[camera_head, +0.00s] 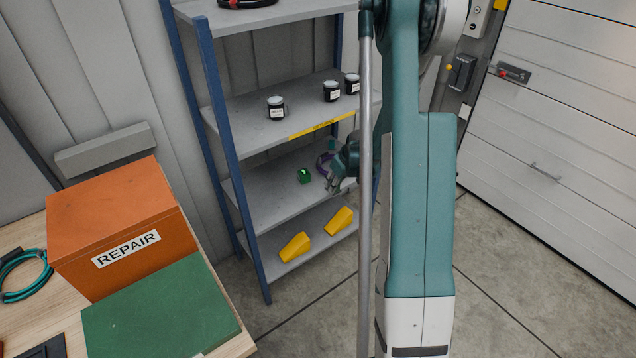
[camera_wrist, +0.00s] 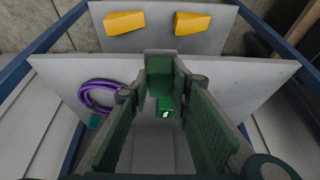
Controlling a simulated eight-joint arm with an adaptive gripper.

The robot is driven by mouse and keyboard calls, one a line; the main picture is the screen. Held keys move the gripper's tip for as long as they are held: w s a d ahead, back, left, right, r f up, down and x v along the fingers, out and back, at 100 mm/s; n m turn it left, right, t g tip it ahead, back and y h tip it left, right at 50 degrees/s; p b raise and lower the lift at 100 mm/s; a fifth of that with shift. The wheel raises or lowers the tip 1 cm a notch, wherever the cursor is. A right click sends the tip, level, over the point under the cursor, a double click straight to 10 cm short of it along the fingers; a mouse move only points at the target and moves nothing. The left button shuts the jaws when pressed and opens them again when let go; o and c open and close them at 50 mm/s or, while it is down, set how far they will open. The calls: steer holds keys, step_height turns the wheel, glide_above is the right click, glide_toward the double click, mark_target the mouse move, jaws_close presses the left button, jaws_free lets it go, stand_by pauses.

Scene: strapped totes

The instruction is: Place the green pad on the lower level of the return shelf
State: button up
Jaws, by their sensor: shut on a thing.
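The green pad (camera_head: 304,175) is a small green block with a white mark. In the head view it shows at the shelf level below the yellow-labelled one, just left of my gripper (camera_head: 331,173). In the wrist view the pad (camera_wrist: 166,109) lies between the green-lined fingers of my gripper (camera_wrist: 162,95), which is shut on it. The contact faces are partly hidden. I cannot tell whether the pad touches the board below. The return shelf (camera_head: 265,195) is a grey rack with blue posts.
A purple cable (camera_wrist: 84,94) lies beside the pad on the same level. Two yellow wedges (camera_head: 295,247) (camera_head: 339,221) lie on the bottom level. Dark jars (camera_head: 276,108) stand on the labelled level above.

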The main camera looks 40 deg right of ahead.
steer(key=shift+w+f+b, duration=0.35)
steer(key=shift+w+f, duration=0.15)
steer(key=shift+w, duration=1.3)
steer(key=shift+w+f+b, duration=0.35)
steer(key=shift+w+f, duration=0.2)
steer(key=shift+w, duration=1.3)
steer(key=shift+w+f+b, duration=0.35)
steer(key=shift+w+f, duration=0.15)
steer(key=shift+w, duration=1.3)
steer(key=shift+f, duration=0.1)
step_height(320, 180, down, 3)
steer(key=shift+r+b, duration=0.2)
steer(key=shift+b, duration=0.25)
steer(key=shift+w+f, duration=0.2)
steer(key=shift+f, duration=0.35)
steer(key=shift+f+b, duration=0.1)
steer(key=shift+b, duration=0.2)
